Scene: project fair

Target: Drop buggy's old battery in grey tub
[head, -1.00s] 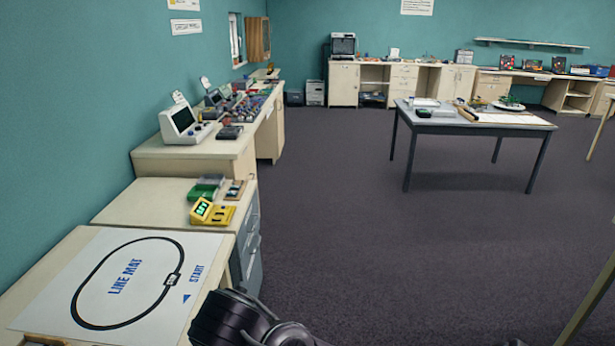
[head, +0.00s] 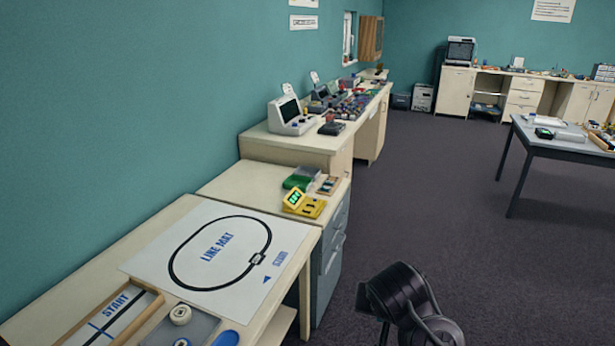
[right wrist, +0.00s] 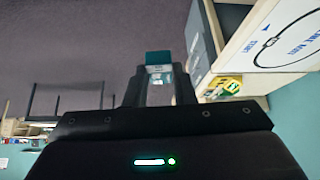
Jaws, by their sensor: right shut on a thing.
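My right gripper (right wrist: 160,92) is shut on a small block (right wrist: 159,58) with a teal end and a pale body, seen in the right wrist view. It looks like the battery, though no label can be read. The block is held in the air above the dark floor, clear of any surface. In the head view a black arm part of mine shows at the bottom, and its fingertips cannot be made out. My left gripper is not in view. I cannot pick out the buggy or a grey tub in these frames.
Beyond are a yellow meter (head: 304,203) and a green box (head: 300,178). A grey-topped table (head: 555,143) stands at right. Open floor (head: 440,200) lies between.

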